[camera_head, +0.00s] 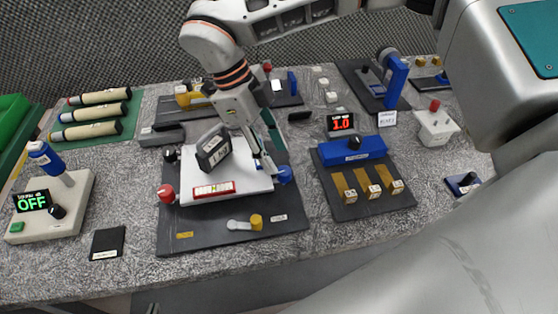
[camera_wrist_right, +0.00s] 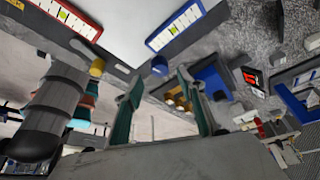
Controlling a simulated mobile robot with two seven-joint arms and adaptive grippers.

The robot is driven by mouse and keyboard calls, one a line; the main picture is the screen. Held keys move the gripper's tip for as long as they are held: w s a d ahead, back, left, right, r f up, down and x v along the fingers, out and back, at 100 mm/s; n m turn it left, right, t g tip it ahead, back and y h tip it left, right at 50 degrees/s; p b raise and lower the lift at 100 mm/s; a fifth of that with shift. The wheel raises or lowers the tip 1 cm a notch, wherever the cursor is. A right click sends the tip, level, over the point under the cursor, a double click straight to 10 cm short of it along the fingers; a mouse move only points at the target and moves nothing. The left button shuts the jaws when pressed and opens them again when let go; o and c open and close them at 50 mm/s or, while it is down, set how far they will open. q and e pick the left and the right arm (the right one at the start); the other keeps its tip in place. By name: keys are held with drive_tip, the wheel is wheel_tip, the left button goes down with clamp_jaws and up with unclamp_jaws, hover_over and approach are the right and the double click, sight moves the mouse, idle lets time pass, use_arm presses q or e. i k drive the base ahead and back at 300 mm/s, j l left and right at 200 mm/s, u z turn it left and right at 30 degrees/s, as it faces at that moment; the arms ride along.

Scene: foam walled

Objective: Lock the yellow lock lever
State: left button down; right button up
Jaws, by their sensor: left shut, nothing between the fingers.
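The yellow lock lever (camera_head: 256,221) is a yellow knob joined to a short grey bar, lying near the front of a dark board (camera_head: 205,243). The yellow knob also shows in the right wrist view (camera_wrist_right: 97,67).
A red knob (camera_head: 166,193) stands left. A blue block with yellow tabs (camera_head: 352,151) stands right. The board's front edge is clear.

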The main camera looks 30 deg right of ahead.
sight(256, 224)
drive_tip(key=k, duration=1)
